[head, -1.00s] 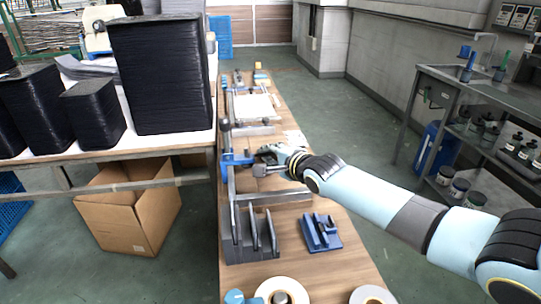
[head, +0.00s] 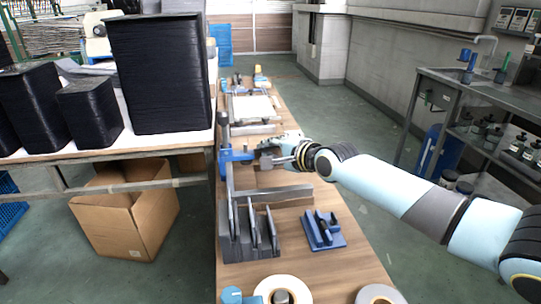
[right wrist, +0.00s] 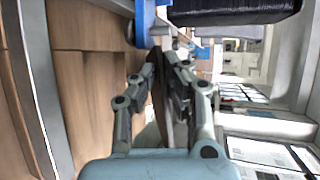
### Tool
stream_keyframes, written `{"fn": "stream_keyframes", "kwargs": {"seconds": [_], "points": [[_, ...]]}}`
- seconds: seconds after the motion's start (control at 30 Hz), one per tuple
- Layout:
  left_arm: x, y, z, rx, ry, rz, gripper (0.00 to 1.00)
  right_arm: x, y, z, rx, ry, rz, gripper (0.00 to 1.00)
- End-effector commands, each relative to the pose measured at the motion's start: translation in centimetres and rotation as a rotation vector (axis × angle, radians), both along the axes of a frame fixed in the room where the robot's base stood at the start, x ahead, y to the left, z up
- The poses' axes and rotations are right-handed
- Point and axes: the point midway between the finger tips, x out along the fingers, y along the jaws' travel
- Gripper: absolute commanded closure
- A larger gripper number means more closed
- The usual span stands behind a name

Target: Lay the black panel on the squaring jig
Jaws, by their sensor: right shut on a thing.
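My right gripper (head: 276,153) is over the squaring jig, close to the blue clamp at its left side. In the right wrist view the gripper (right wrist: 160,88) is shut on a thin dark piece (right wrist: 159,112), seen nearly edge-on, which I take to be the black panel. In the head view I cannot make this piece out clearly. The squaring jig (head: 275,197) has grey metal rails on the wooden bench; its blue clamp (head: 237,154) also shows in the right wrist view (right wrist: 146,22). Whether the piece touches the jig is unclear. My left gripper is out of view.
A slotted grey rack (head: 236,245) and a blue fixture (head: 322,230) stand nearer on the bench. Tape rolls (head: 268,288) lie at the near edge. Tall black stacks (head: 160,80) stand on the left table. A grey shelf unit (head: 470,90) is at the right.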

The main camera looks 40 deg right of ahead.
Motion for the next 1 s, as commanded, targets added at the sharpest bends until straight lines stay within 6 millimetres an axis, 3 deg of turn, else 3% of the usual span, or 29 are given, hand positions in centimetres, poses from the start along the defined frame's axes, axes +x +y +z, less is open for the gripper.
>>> {"fn": "stream_keyframes", "kwargs": {"seconds": [0.27,1.0], "points": [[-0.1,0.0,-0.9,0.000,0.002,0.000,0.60,0.0,0.4,0.1,0.008,-0.002,0.020,1.00],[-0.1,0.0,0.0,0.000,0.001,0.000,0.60,1.3,1.4,0.9,0.008,-0.007,0.019,1.00]]}}
